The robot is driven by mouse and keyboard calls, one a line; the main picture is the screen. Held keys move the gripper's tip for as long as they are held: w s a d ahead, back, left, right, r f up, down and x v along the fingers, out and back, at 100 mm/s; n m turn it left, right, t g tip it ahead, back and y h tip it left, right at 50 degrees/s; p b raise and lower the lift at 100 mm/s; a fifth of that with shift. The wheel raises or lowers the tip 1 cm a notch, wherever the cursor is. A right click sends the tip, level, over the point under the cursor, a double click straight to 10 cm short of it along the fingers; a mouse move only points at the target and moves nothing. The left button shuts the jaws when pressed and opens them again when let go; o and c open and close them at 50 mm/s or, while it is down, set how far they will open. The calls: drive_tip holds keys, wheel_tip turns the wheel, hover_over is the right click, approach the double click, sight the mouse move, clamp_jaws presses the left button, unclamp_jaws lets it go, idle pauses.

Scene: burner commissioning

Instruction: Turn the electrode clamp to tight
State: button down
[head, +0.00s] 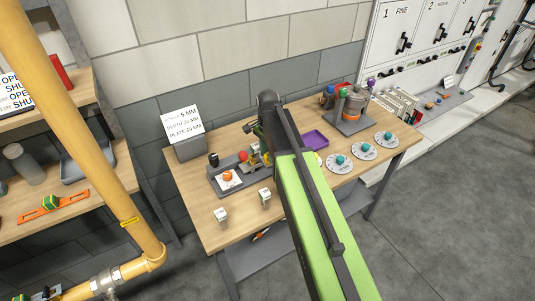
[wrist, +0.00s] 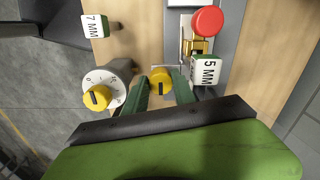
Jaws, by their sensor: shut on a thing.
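In the wrist view, a yellow knob (wrist: 160,80) with a dark pointer stripe sits between the two green fingers of my gripper (wrist: 162,84). The fingers are shut on its sides. It appears to be the electrode clamp's knob, but I see no label on it and cannot read its setting. In the head view, a grey fixture (head: 221,188) on the wooden bench carries a red ball-shaped knob (head: 243,156) and yellow parts. My arm hides part of this area, and the fingers are not clear there.
A second yellow knob on a white dial (wrist: 115,84) stands just left of my fingers. A 5 MM block (wrist: 206,71) and a red knob (wrist: 208,22) are close on the right. A 7 MM block (wrist: 95,26) is farther off. A purple tray (head: 314,140) lies behind my arm.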

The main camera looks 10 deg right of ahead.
sight(267, 156)
drive_tip(key=c, duration=1)
unclamp_jaws()
drive_tip(key=shift+r, duration=0.1)
wheel_tip(267, 156, up, 17)
drive_tip(key=p, duration=1.7)
drive_tip(key=shift+r, duration=0.15)
